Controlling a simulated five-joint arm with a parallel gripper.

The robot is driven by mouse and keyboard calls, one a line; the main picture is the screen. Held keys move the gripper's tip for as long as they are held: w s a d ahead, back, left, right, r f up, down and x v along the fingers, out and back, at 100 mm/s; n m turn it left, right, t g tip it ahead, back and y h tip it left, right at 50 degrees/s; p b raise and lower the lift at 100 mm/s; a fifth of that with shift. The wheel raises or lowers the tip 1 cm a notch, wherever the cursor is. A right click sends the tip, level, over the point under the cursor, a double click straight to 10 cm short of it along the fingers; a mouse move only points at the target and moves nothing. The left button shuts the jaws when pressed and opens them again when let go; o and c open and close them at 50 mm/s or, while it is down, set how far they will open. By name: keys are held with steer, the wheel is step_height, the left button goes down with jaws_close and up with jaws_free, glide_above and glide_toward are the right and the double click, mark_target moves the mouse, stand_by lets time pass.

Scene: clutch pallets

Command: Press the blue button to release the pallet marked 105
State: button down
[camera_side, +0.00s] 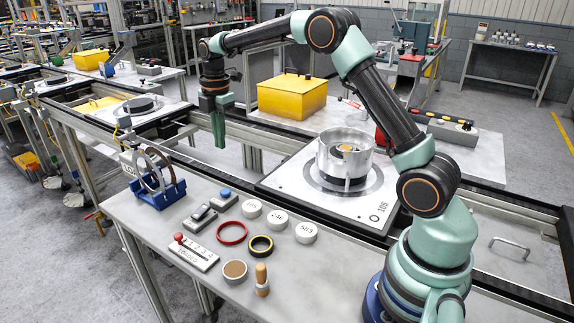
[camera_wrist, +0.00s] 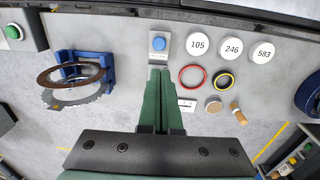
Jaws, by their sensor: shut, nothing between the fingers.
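The blue button (camera_side: 225,192) sits on a small grey box on the near bench; it also shows in the wrist view (camera_wrist: 159,43), just beyond my fingertips. The white pallet marked 105 (camera_side: 376,217) lies on the conveyor to the right, bearing a silver clutch housing (camera_side: 344,160). My gripper (camera_side: 219,145) points down with its green fingers shut and empty. It hangs above the bench's far side, apart from the button.
White discs (camera_wrist: 198,43) marked 105, 246 and 583 lie beside the button. A blue rack (camera_side: 163,196) with upright plates stands left. A yellow bin (camera_side: 292,97) stands behind.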

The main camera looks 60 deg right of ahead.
mark_target(226, 191)
steer(key=shift+f, duration=0.15)
steer(key=f, duration=1.3)
steer(key=shift+w+d+f, duration=0.2)
steer(key=shift+w+f, duration=0.15)
steer(key=shift+f, duration=0.05)
